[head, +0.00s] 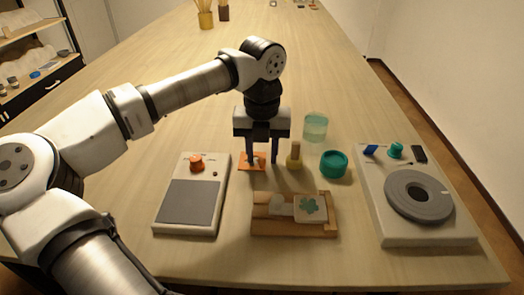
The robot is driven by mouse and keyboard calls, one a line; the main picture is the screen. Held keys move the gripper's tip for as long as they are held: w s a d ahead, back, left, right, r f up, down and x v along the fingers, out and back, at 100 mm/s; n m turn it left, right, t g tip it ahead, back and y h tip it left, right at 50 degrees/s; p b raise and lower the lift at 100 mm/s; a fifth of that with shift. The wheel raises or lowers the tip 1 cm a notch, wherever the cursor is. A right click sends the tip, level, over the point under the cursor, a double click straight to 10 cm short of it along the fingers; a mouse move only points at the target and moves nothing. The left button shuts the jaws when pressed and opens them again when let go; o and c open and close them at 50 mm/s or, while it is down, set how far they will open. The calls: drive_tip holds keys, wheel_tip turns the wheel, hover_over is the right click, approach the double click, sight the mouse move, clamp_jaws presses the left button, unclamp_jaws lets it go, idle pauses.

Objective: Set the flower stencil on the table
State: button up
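A pale square tile with a teal petalled shape (309,207), which looks like the flower stencil, rests in the right part of a wooden holder (262,227) on the table (140,225). A flat orange square (244,164) lies on the table behind the holder. My gripper (262,161) points straight down over this orange square. Its two fingers are apart, with some orange visible between them, and they hide part of the square. I cannot tell whether the fingers touch it or what pattern it has.
A grey-topped box with an orange knob (190,202) stands left of the holder. A device with a grey ring (419,195) stands right. A wooden-handled stamp-like piece (294,157), a teal pot (334,164) and a glass jar (315,127) stand close right of my gripper. The table beyond is mostly clear.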

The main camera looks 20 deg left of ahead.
drive_tip(key=shift+r, duration=0.1)
wheel_tip(320, 180, up, 12)
drive_tip(key=p, duration=0.7)
drive_tip(key=shift+p, duration=0.4)
drive_tip(key=shift+r, duration=0.1)
